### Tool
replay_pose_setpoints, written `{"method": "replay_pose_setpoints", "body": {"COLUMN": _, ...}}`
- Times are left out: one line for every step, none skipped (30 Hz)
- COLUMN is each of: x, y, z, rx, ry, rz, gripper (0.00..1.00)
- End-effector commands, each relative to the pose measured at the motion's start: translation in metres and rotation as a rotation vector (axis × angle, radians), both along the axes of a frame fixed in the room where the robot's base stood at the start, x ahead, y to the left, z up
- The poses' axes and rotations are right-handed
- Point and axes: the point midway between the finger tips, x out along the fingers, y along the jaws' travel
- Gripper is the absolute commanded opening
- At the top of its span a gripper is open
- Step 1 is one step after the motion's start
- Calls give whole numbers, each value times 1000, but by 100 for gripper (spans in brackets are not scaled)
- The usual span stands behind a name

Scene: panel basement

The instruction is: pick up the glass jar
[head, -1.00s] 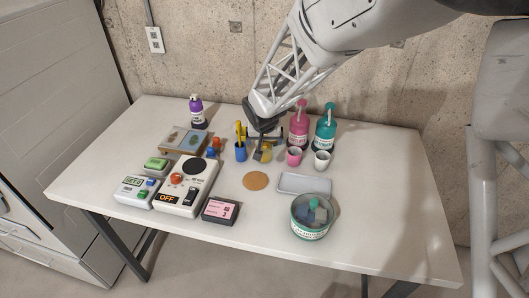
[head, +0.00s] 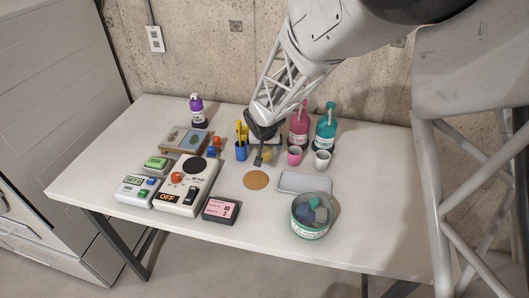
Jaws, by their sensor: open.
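The glass jar (head: 311,216) stands upright at the front right of the white table. It is a wide clear jar with a teal and white band and dark blocks showing inside. My gripper (head: 258,157) is above the middle of the table, pointing down, behind and to the left of the jar and well apart from it. It is open. A small yellow thing (head: 267,154) shows beside its fingers; the fingers partly hide it, and I cannot tell whether they touch.
A metal tray (head: 304,184) lies behind the jar, a round cork mat (head: 255,180) to its left. Two cups, pink (head: 294,156) and white (head: 321,161), and pump bottles (head: 325,128) stand further back. Devices (head: 187,187) fill the left. Table right of the jar (head: 375,220) is clear.

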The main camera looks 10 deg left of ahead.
Motion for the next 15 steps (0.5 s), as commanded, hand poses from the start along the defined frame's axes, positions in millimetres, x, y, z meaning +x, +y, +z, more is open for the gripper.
{"method": "replay_pose_setpoints", "body": {"x": 0, "y": 0, "z": 0, "rx": 0, "ry": 0, "rz": 0, "gripper": 92}}
{"method": "replay_pose_setpoints", "body": {"x": 0, "y": 0, "z": 0, "rx": 0, "ry": 0, "rz": 0, "gripper": 92}}
{"method": "replay_pose_setpoints", "body": {"x": 0, "y": 0, "z": 0, "rx": 0, "ry": 0, "rz": 0, "gripper": 92}}
{"method": "replay_pose_setpoints", "body": {"x": 0, "y": 0, "z": 0, "rx": 0, "ry": 0, "rz": 0, "gripper": 92}}
{"method": "replay_pose_setpoints", "body": {"x": 0, "y": 0, "z": 0, "rx": 0, "ry": 0, "rz": 0, "gripper": 92}}
{"method": "replay_pose_setpoints", "body": {"x": 0, "y": 0, "z": 0, "rx": 0, "ry": 0, "rz": 0, "gripper": 92}}
{"method": "replay_pose_setpoints", "body": {"x": 0, "y": 0, "z": 0, "rx": 0, "ry": 0, "rz": 0, "gripper": 92}}
{"method": "replay_pose_setpoints", "body": {"x": 0, "y": 0, "z": 0, "rx": 0, "ry": 0, "rz": 0, "gripper": 92}}
{"method": "replay_pose_setpoints", "body": {"x": 0, "y": 0, "z": 0, "rx": 0, "ry": 0, "rz": 0, "gripper": 92}}
{"method": "replay_pose_setpoints", "body": {"x": 0, "y": 0, "z": 0, "rx": 0, "ry": 0, "rz": 0, "gripper": 92}}
{"method": "replay_pose_setpoints", "body": {"x": 0, "y": 0, "z": 0, "rx": 0, "ry": 0, "rz": 0, "gripper": 92}}
{"method": "replay_pose_setpoints", "body": {"x": 0, "y": 0, "z": 0, "rx": 0, "ry": 0, "rz": 0, "gripper": 92}}
{"method": "replay_pose_setpoints", "body": {"x": 0, "y": 0, "z": 0, "rx": 0, "ry": 0, "rz": 0, "gripper": 92}}
{"method": "replay_pose_setpoints", "body": {"x": 0, "y": 0, "z": 0, "rx": 0, "ry": 0, "rz": 0, "gripper": 92}}
{"method": "replay_pose_setpoints", "body": {"x": 0, "y": 0, "z": 0, "rx": 0, "ry": 0, "rz": 0, "gripper": 90}}
